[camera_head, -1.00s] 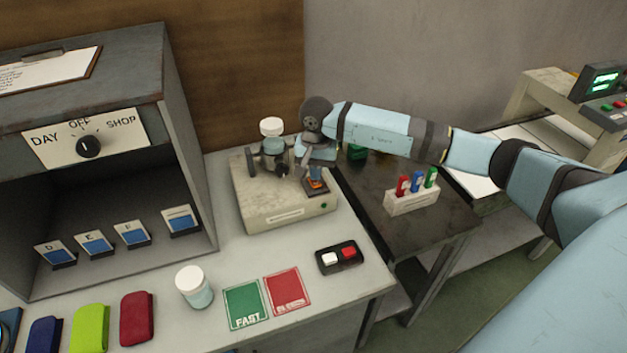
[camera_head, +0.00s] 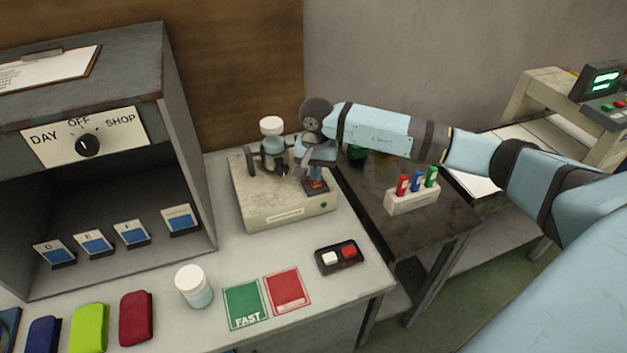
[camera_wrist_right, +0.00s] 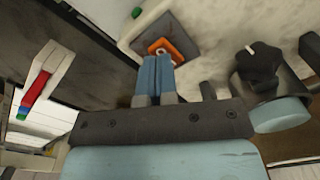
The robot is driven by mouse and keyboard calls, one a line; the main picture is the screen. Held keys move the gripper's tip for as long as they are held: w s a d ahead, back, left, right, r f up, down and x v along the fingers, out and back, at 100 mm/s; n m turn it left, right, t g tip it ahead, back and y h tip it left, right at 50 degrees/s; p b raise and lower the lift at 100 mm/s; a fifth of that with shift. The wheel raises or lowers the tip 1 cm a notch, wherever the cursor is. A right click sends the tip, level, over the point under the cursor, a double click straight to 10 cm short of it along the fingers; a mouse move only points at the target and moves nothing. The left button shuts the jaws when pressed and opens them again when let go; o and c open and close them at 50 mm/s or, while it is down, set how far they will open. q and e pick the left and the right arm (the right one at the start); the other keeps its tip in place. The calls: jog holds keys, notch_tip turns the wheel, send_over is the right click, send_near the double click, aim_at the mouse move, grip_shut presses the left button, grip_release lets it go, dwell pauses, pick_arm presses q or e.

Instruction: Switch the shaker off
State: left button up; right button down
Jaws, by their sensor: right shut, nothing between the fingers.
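The shaker (camera_head: 285,212) is a pale box on the bench with a small green light on its front. A jar with a white lid (camera_head: 271,127) stands in a dark holder on top of it. An orange-framed switch (camera_head: 316,184) sits on a dark plate at its right side; it also shows in the right wrist view (camera_wrist_right: 168,47). My right gripper (camera_head: 308,172) is over the shaker, just behind the switch. In the right wrist view its blue fingertips (camera_wrist_right: 155,72) are together and empty, close to the switch; contact cannot be told. My left gripper is not in view.
A dark side table (camera_head: 410,225) holds a white rack (camera_head: 412,200) with red, blue and green pieces. On the bench are a two-button box (camera_head: 338,257), green (camera_head: 245,305) and red (camera_head: 287,291) cards, and a white-lidded jar (camera_head: 193,286). A grey cabinet (camera_head: 190,130) stands left.

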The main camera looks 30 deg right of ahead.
jog(key=shift+f+b, duration=0.85)
jog(key=shift+f, duration=0.25)
dwell(0.3)
jog(key=shift+r, duration=0.2)
jog(key=shift+r+p, duration=1.55)
jog(key=shift+r, duration=1.8)
